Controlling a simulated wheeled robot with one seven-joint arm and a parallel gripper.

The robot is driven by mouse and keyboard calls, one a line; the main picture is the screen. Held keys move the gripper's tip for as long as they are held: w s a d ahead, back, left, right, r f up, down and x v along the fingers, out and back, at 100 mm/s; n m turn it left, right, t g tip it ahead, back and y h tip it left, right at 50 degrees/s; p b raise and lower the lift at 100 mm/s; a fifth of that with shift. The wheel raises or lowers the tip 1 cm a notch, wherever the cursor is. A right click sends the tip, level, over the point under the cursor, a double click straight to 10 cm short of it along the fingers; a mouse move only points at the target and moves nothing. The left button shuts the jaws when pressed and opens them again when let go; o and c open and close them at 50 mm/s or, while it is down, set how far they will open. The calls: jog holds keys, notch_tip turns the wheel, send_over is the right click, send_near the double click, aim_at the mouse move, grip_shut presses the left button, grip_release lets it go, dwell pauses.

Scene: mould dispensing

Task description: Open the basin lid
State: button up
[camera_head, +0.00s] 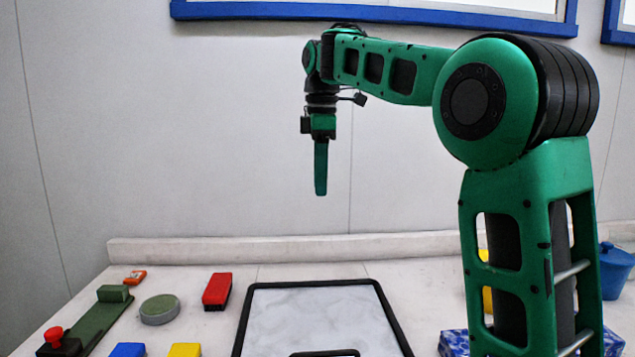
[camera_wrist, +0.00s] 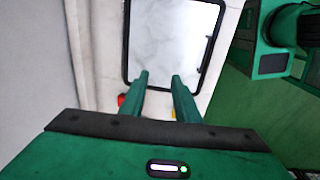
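The basin lid (camera_head: 320,316) looks like a flat pale, marbled panel with a black frame. It lies on the white table at the lower middle of the head view and appears closed. A black handle-like bar (camera_head: 325,353) shows at its near edge, cut off by the picture's bottom. The panel also shows in the wrist view (camera_wrist: 172,40), beyond the fingers. My gripper (camera_head: 321,190) hangs fingers down, high above the table and apart from the lid. In the wrist view my gripper (camera_wrist: 160,76) has its two green fingers spread with nothing between them.
Left of the lid are a red block (camera_head: 217,291), a round tin (camera_head: 160,309), a green device with a red knob (camera_head: 54,335), and blue (camera_head: 127,350) and yellow (camera_head: 185,350) blocks. A blue bucket (camera_head: 613,270) and patterned box (camera_head: 453,343) are right. A wall stands behind.

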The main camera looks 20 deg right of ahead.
jog(key=s+d+f+m, duration=0.4)
jog(key=s+f, duration=0.3)
jog(key=s, duration=0.2)
jog(key=s+d+f+m, duration=0.5)
jog(key=s+f+m, duration=0.2)
jog(key=s, duration=0.2)
jog(key=s+d+f+m, duration=0.5)
jog(key=s+f, duration=0.2)
jog(key=s, duration=0.3)
jog(key=shift+m+g, duration=0.3)
jog(key=shift+m, duration=0.1)
jog(key=s+f+m, duration=0.1)
jog(key=s+f, duration=0.1)
jog(key=s+f+m, duration=0.1)
jog(key=s+f, duration=0.1)
jog(key=s, duration=0.1)
jog(key=s+f+m, duration=0.2)
jog(key=s, duration=0.1)
jog(key=shift+a+f, duration=0.25)
jog(key=shift+a, duration=0.05)
jog(key=c, duration=0.4)
jog(key=shift+s+f, duration=0.2)
grip_shut()
